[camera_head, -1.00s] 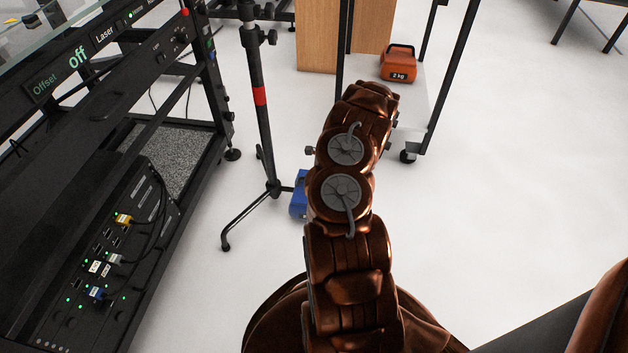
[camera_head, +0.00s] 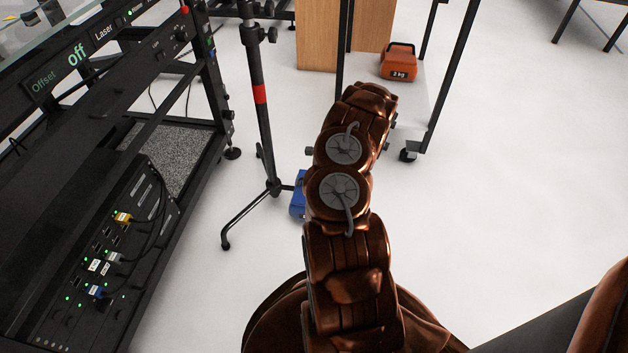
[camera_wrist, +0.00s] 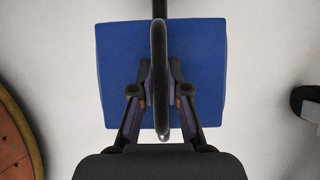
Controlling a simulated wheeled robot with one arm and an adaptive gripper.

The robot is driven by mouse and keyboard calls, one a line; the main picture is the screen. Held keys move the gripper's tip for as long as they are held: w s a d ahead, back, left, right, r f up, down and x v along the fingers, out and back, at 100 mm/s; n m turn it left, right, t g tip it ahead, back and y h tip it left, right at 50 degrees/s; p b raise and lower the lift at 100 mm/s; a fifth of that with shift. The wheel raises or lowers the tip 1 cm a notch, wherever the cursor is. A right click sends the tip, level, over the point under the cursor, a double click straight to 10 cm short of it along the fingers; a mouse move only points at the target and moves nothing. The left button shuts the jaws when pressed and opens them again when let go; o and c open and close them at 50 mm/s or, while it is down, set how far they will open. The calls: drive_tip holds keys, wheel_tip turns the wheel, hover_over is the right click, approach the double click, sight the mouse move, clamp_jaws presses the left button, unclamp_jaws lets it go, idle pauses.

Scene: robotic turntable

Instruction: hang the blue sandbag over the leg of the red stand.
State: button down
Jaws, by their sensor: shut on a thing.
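The blue sandbag (camera_head: 298,196) shows partly in the head view, at the right leg of the stand with the red band (camera_head: 260,95). My arm hides the rest of it. In the wrist view the blue sandbag (camera_wrist: 205,75) lies across the middle, with a dark handle (camera_wrist: 159,80) running along its centre. My gripper (camera_wrist: 160,95) is shut on this handle, one finger on each side. A dark bar (camera_wrist: 160,8) meets the bag's far edge in line with the handle; it may be the stand's leg. I cannot tell whether the bag hangs on it.
A black equipment rack (camera_head: 150,230) stands on the left. An orange 2 kg weight (camera_head: 398,63) sits behind my arm, near a thin-legged frame on a caster (camera_head: 409,155). Another stand leg (camera_head: 245,220) reaches toward the front left.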

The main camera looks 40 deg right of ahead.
drive_tip(key=shift+f, duration=0.3)
idle(0.5)
drive_tip(key=c, duration=1.1)
unclamp_jaws()
drive_tip(key=v, duration=1.2)
drive_tip(key=shift+w+r, duration=0.1)
